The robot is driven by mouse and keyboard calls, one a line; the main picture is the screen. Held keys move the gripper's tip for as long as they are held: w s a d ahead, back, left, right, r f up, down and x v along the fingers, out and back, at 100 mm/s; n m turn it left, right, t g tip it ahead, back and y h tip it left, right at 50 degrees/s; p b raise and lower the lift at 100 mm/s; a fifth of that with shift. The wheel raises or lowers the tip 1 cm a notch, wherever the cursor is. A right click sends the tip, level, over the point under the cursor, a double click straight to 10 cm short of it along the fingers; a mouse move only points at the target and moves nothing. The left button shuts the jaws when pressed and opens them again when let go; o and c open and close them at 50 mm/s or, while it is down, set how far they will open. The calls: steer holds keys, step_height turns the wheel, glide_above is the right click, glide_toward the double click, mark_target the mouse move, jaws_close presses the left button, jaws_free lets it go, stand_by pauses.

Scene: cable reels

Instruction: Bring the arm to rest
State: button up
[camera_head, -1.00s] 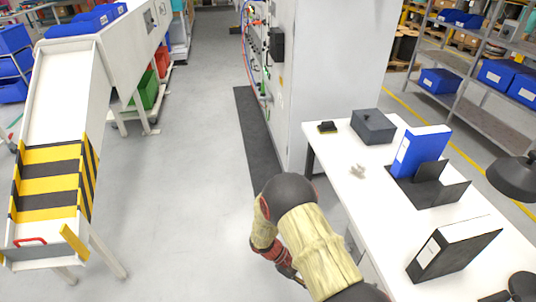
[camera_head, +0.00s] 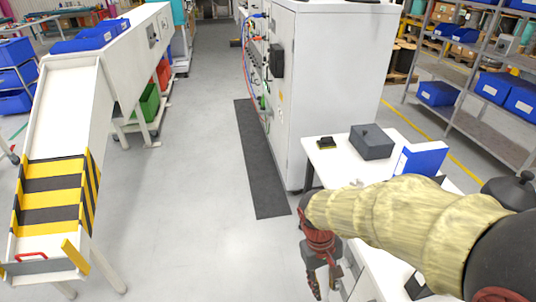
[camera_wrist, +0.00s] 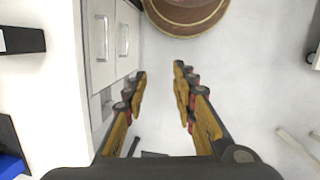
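My gripper (camera_head: 322,282) hangs low beside the front left of the white table (camera_head: 326,167), with its fingers pointing down. My padded arm reaches across the table from the right and hides much of its top. In the wrist view my gripper (camera_wrist: 160,76) shows two fingers apart with only grey floor between them. It is open and empty, beside the drawer front (camera_wrist: 112,40) under the table.
A dark grey box (camera_head: 372,143), a small black-yellow item (camera_head: 326,143) and a blue binder (camera_head: 420,160) stand on the table. A tall white cabinet (camera_head: 340,80) stands behind it. A striped chute (camera_head: 54,190) is at left.

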steer(key=s+d+r+m+t+y+p, duration=0.1)
steer(key=s+d+r+t, duration=0.1)
steer(key=r, duration=0.8)
steer(key=s+d+r+m+t+y+p, duration=0.1)
steer(key=s+r+t, duration=0.4)
steer(key=r, duration=0.6)
steer(key=shift+s+d+r+m+p, duration=0.25)
steer(key=shift+s+d+m+p, duration=0.05)
steer(key=shift+d+m+p, duration=0.35)
steer(key=shift+c, duration=0.2)
